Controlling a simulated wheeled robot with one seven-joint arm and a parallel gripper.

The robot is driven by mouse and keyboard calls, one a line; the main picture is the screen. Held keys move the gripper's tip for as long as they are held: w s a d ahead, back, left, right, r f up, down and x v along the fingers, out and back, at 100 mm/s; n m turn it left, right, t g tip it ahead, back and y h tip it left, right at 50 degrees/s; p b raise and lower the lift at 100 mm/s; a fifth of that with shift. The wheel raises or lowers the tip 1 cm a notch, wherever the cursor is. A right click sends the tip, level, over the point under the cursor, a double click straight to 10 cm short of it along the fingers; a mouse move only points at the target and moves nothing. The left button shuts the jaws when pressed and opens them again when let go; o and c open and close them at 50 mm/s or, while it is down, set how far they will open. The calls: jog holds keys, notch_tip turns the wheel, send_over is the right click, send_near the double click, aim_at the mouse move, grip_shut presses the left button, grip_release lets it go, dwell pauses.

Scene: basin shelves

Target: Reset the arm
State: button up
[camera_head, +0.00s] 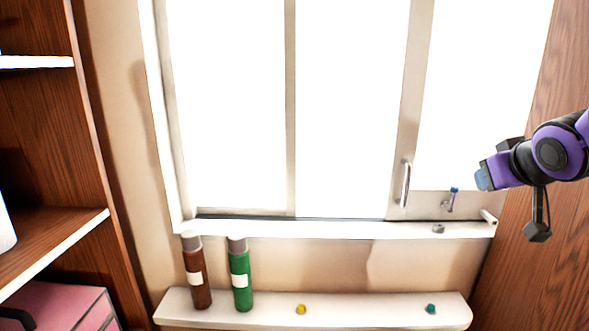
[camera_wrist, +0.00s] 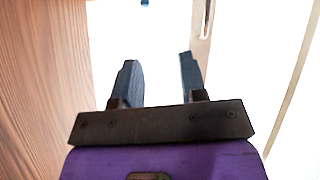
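My gripper (camera_head: 482,178) is at the right in the head view, raised in front of the bright window and pointing left. In the wrist view my gripper (camera_wrist: 160,78) shows two dark blue-grey fingers set well apart, with nothing between them. It is open and empty. My purple and black arm comes in from the right edge in the head view.
A white ledge (camera_head: 375,308) bears a brown bottle (camera_head: 197,275), a green bottle (camera_head: 240,278), a yellow knob (camera_head: 301,309) and a teal knob (camera_head: 431,308). Wooden shelves (camera_head: 50,255) stand left; a wooden panel (camera_head: 535,270) stands right.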

jog(key=s+a+g+y, duration=0.1)
jog(key=s+a+g, duration=0.1)
jog(key=s, duration=0.7)
jog(key=s+a+g, duration=0.3)
jog(key=s+a, duration=0.1)
jog(key=s, duration=0.5)
jog(key=shift+s+m+g+y, duration=0.3)
jog(key=shift+m+y, duration=0.1)
jog(key=shift+a, duration=0.1)
